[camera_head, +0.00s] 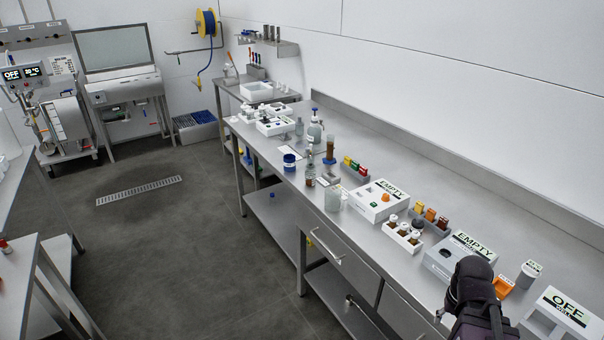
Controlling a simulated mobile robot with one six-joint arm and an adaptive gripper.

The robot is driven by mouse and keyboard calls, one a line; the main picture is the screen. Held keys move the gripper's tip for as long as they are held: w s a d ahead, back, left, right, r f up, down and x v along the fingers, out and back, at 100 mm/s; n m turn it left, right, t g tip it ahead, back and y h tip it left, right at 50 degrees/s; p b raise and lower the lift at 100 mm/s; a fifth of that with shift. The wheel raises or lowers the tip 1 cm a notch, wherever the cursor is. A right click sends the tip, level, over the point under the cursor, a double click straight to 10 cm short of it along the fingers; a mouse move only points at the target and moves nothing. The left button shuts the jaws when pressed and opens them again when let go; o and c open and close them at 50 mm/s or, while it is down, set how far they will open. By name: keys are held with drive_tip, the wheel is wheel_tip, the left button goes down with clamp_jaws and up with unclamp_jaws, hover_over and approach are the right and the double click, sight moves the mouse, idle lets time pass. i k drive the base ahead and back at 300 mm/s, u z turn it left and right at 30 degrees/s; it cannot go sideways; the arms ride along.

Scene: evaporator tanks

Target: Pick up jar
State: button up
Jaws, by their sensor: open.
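A pale, translucent jar (334,199) stands upright near the front edge of the long steel bench, left of the first white "EMPTY" device. A small pale lidded container (529,273) with a label stands near the right end; I cannot tell which vessel the task's jar is. A dark part of my arm rises at the lower right, in front of the second "EMPTY" device. My gripper's fingers cannot be made out, and the arm is well to the right of the translucent jar.
The steel bench (400,150) also holds a white "EMPTY" device (380,204), a white rack of small bottles (402,236), a brown bottle (310,174), a blue container (289,162) and an "OFF" device (562,316). The bench's back strip is clear. The floor (190,235) at left is open.

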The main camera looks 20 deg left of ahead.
sight(310, 178)
drive_tip(key=u, duration=0.55)
drive_tip(key=i, duration=0.95)
drive_tip(key=u, duration=0.45)
